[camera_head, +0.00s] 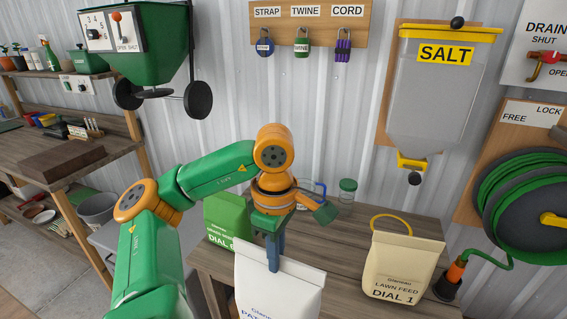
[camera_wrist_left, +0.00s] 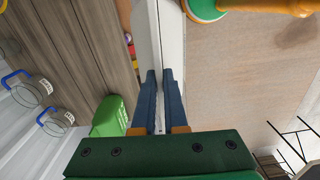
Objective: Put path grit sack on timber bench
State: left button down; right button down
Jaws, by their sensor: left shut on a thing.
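The path grit sack (camera_head: 280,292) is white with a folded top, and its label shows only partly. My left gripper (camera_head: 273,262) is shut on the sack's top edge; the fingers (camera_wrist_left: 160,95) pinch it in the left wrist view, where the sack (camera_wrist_left: 158,25) shows as a pale strip. The timber bench (camera_head: 340,220) is brown planks; its top (camera_wrist_left: 75,40) lies left of the sack in the wrist view, with floor to the right. The sack hangs at the bench's front side; its bottom is cut off. My right gripper is not in view.
On the bench stand a cream lawn feed sack (camera_head: 402,268) at right, a green sack (camera_head: 226,220) at left, and a green-lidded jar (camera_head: 347,190) at the back. The middle front planks look clear. A hose reel (camera_head: 530,200) hangs at right.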

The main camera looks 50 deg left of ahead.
aim_at(321, 254)
jog(key=i+j, duration=0.2)
jog(key=j, duration=0.2)
jog(key=i+j, duration=0.45)
jog(key=j, duration=0.3)
